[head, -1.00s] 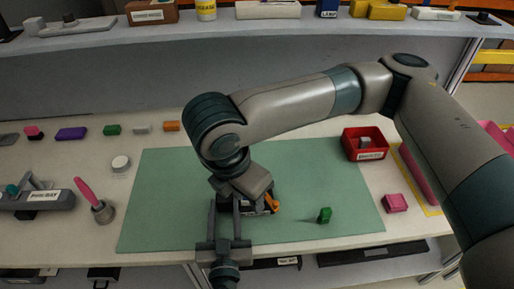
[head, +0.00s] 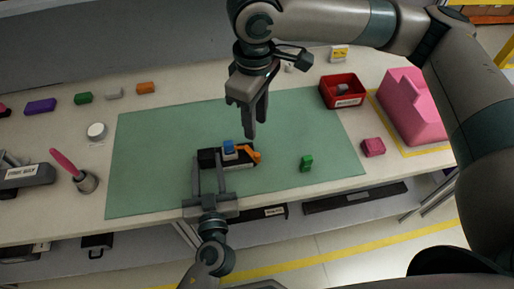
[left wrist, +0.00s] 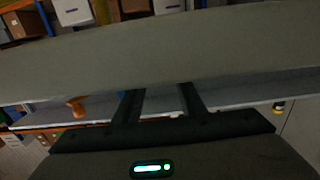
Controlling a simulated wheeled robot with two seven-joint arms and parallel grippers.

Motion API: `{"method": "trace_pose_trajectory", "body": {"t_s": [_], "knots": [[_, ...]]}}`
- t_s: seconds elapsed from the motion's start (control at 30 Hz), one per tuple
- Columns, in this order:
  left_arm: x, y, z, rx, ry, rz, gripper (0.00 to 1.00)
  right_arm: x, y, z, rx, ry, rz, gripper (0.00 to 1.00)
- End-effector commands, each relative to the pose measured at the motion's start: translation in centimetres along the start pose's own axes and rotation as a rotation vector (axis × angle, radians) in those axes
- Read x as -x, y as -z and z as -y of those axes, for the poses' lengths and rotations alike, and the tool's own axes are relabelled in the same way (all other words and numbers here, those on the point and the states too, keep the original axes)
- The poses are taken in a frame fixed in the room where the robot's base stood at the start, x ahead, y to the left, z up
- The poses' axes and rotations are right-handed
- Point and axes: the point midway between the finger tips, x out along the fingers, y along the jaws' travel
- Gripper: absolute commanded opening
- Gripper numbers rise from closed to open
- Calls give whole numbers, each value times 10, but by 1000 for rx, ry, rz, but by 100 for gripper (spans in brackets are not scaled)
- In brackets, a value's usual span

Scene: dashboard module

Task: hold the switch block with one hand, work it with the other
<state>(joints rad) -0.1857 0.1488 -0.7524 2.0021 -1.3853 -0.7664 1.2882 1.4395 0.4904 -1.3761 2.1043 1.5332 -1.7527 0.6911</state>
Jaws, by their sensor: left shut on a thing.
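The switch block (head: 238,160) is dark, with a blue part (head: 229,148) on top and an orange lever (head: 250,153) at its right. It rests on the green mat (head: 150,180). My left gripper (head: 208,162) comes from the front edge and is shut on the block's left part. In the left wrist view its fingers (left wrist: 160,100) show, but I cannot make out the block there. My right gripper (head: 255,122) hangs above and behind the block, fingers pointing down, apart from it. Its finger gap is unclear from this angle.
A green piece (head: 306,163) stands on the mat to the right. A red bin (head: 342,92), a pink block (head: 373,147) and a large pink form (head: 412,105) lie further right. A pink-handled tool (head: 70,167) stands at left.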

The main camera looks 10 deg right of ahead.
Motion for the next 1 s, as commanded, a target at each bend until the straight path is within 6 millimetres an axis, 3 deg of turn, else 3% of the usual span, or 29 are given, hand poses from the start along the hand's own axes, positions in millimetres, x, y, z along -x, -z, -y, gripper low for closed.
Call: {"method": "trace_pose_trajectory", "body": {"t_s": [0.63,0.77,1.0], "knots": [[0,0,0,0,-1,0,1,-3,-2,-4,-72,10,-3,32],[0,0,0,0,-1,0,1,-11,-2,-4,-72,10,-2,32],[0,0,0,0,-1,1,1,-43,-2,-4,-72,11,-1,32]]}}
